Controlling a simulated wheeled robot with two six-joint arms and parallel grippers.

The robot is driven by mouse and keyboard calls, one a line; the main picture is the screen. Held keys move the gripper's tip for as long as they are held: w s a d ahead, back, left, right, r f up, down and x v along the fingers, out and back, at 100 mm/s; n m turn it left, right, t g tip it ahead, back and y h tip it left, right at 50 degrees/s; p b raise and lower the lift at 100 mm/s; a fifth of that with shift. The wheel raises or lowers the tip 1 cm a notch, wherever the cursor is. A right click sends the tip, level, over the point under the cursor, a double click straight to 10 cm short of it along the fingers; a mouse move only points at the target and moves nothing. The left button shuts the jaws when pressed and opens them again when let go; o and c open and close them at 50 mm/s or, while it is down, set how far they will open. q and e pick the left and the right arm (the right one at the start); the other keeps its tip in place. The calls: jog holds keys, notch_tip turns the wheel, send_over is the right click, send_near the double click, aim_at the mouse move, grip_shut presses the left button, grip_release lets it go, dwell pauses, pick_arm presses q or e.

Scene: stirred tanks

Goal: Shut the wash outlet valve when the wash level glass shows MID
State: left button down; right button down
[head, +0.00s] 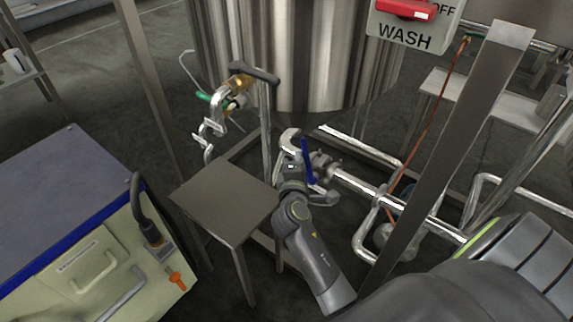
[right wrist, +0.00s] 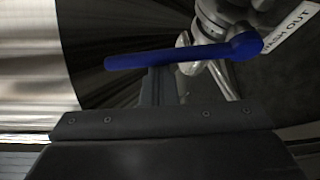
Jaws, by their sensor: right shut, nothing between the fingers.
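The blue lever (head: 308,163) of the wash outlet valve stands on the pipework below the steel tank. In the right wrist view the blue lever (right wrist: 185,55) lies across the picture, beside a partly visible label (right wrist: 289,31) reading "WASH OUT". My right gripper (head: 295,162) is beside the lever, on its left in the head view. Its fingers (right wrist: 158,88) are shut and empty, with their tips close to the lever; I cannot tell whether they touch it. I cannot make out a level glass or its reading. My left gripper is out of view.
The steel tank (head: 290,50) stands behind, with a WASH sign (head: 415,37) and red handle. A small grey table (head: 225,196) stands left of my right arm. Pipes and a steel post (head: 440,150) crowd the right.

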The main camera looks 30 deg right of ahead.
jog(key=shift+s+d+r+m, duration=0.1)
jog(key=shift+s+d+m, duration=0.1)
jog(key=shift+s, duration=0.25)
jog(key=shift+s+d+r+m, duration=0.1)
jog(key=shift+s+d+m, duration=0.1)
jog(key=shift+s, duration=0.2)
jog(key=shift+s, duration=0.15)
